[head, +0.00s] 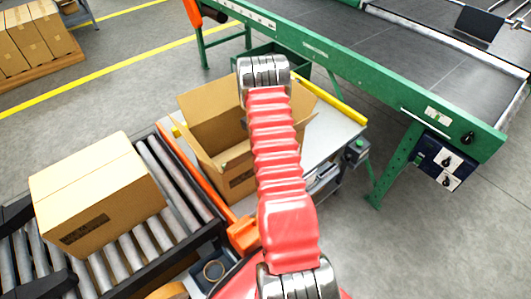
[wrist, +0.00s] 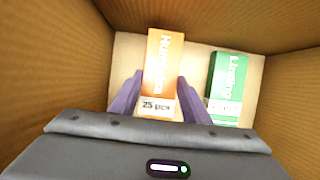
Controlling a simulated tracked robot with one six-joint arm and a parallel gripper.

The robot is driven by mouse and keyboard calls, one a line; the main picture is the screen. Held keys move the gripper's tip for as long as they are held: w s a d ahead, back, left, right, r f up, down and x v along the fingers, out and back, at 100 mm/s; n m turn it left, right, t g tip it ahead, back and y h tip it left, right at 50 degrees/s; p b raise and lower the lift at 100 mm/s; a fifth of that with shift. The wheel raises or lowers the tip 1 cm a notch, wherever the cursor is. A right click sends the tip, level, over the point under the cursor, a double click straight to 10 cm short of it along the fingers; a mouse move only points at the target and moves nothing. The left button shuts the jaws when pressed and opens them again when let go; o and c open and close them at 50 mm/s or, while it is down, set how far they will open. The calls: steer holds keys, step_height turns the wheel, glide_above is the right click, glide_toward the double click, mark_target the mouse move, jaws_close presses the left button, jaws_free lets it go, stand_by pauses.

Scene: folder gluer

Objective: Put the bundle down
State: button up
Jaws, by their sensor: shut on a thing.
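The bundle (wrist: 160,65), an orange and white pack marked "25 pcs", is between the two purple fingers of my gripper (wrist: 160,100) in the wrist view. My gripper is shut on it, inside an open cardboard box (wrist: 75,60). I cannot tell whether the bundle touches the box floor (wrist: 131,52). A green and white pack (wrist: 230,85) lies in the box to its right. In the head view the open box (head: 210,103) stands with its flaps out, and my red arm reaches over it. My gripper and the bundle are hidden there.
A closed carton (head: 95,190) sits on a roller conveyor (head: 180,175) at the left. A green-framed belt machine (head: 350,70) runs across the back right. Cartons on a pallet (head: 35,45) stand at the far left. Box walls surround my gripper closely.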

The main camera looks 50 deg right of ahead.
steer(key=shift+f, duration=2.1)
steer(key=o, duration=1.1)
steer(key=shift+r, duration=0.1)
steer(key=v, duration=1.1)
steer(key=shift+w+r, duration=0.2)
steer(key=shift+r, duration=0.15)
